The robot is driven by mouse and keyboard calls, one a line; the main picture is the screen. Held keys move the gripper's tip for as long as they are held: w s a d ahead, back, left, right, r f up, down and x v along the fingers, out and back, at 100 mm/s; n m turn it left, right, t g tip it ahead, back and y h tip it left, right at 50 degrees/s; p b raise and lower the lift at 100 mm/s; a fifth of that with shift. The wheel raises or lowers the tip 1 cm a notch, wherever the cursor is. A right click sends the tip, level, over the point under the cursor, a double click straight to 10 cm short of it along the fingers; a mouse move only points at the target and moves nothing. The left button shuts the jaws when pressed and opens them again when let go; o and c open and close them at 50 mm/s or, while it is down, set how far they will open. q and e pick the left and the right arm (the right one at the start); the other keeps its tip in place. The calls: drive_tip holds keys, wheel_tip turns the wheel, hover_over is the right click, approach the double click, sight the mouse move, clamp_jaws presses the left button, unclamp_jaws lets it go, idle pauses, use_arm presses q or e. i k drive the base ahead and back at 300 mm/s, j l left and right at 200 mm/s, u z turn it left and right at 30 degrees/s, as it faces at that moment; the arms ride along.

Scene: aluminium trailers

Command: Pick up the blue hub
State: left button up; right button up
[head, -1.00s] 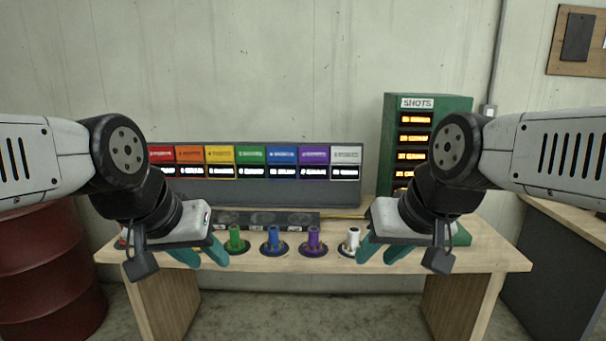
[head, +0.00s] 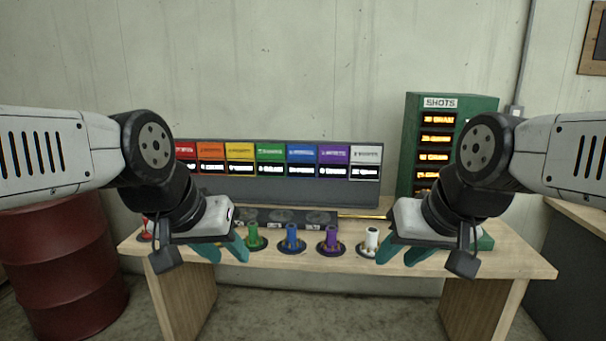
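The blue hub (head: 292,237) stands upright on a dark round base on the wooden table, between the green hub (head: 253,236) and the purple hub (head: 331,238). My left gripper (head: 224,251) is left of the green hub, with its teal fingers spread apart and nothing seen between them. My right gripper (head: 402,254) is right of the white hub (head: 371,240), its teal fingers also spread and empty. Neither gripper touches the blue hub. A red piece (head: 146,230) shows partly behind my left arm; the table area behind that gripper is hidden.
A grey rack with coloured labels and displays (head: 290,190) stands at the table's back. A dark tray (head: 285,216) lies before it. A green SHOTS cabinet (head: 452,103) is at right. A red barrel (head: 60,262) stands left. The wooden table's (head: 330,262) front strip is clear.

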sight(290, 244)
drive_tip(key=i+j, duration=0.3)
drive_tip(key=i+j+z, duration=0.1)
drive_tip(key=i+j, duration=0.15)
drive_tip(key=j, duration=0.2)
drive_tip(key=i+j, duration=0.25)
drive_tip(key=j, duration=0.2)
drive_tip(key=i+j+z, duration=0.1)
drive_tip(key=i+j, duration=0.2)
drive_tip(key=j, duration=0.1)
